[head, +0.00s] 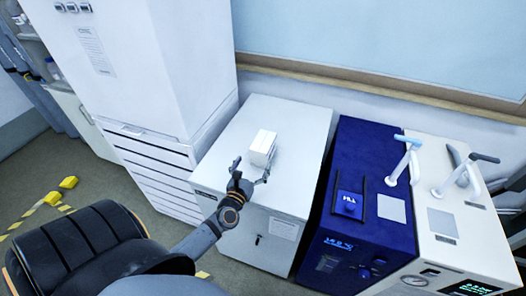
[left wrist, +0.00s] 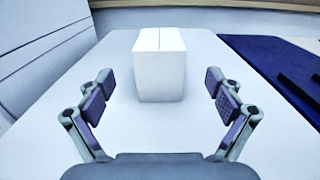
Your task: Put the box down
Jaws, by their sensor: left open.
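A small white box (head: 262,147) stands upright on top of a white cabinet (head: 285,121) in the head view. In the left wrist view the box (left wrist: 160,68) rests on the flat white top (left wrist: 220,160), straight ahead of my left gripper. My left gripper (head: 250,173) is open, with its fingers at the near side of the box. In the left wrist view the fingers of the left gripper (left wrist: 158,95) are spread wide, one to each side, with clear gaps between them and the box. My right gripper is in neither view.
A tall white stack of units (head: 150,80) stands left of the cabinet. A dark blue instrument (head: 350,240) stands to the right, then a cream instrument (head: 440,258) with upright handles. The wall with a wooden rail (head: 380,86) is behind. The cabinet top around the box is clear.

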